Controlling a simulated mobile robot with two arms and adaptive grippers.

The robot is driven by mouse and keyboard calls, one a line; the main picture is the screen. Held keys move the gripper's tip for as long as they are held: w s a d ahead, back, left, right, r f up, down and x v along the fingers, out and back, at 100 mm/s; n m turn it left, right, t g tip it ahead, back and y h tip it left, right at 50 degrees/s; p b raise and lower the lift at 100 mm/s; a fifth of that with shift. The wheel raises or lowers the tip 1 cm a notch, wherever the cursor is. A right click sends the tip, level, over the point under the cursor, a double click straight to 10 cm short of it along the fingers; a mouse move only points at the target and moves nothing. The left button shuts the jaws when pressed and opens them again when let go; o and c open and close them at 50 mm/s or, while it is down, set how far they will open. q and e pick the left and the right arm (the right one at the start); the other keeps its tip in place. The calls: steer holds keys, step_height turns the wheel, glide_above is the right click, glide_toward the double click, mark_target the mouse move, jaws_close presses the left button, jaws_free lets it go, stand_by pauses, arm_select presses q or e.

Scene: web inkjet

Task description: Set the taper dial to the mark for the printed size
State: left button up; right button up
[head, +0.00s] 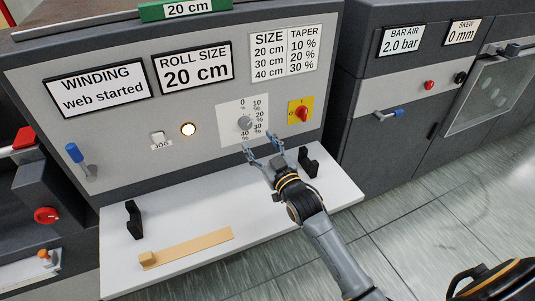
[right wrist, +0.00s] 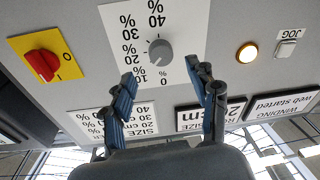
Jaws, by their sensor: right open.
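The taper dial (head: 244,123) is a grey round knob on a white plate with marks from 0 to 40 %. It also shows in the right wrist view (right wrist: 160,51); I cannot tell which mark it points to. The roll size sign (head: 193,66) reads 20 cm. The size and taper table (head: 284,54) pairs 20 cm with 10 %, 30 cm with 20 % and 40 cm with 30 %. My right gripper (head: 262,147) is open and empty, just below and in front of the dial, apart from it. My left gripper is out of view.
A red switch (head: 302,114) on a yellow plate is right of the dial. A lit round lamp (head: 188,129) and JOG button (head: 158,139) are left. The white shelf (head: 180,215) below holds a wooden strip (head: 190,248) and black brackets (head: 134,220).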

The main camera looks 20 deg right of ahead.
steer(key=shift+s+d+f, duration=0.1)
steer(key=shift+s+d, duration=0.05)
steer(key=shift+s, duration=1.2)
steer(key=shift+s+d+f, duration=0.1)
steer(key=shift+s, duration=1.2)
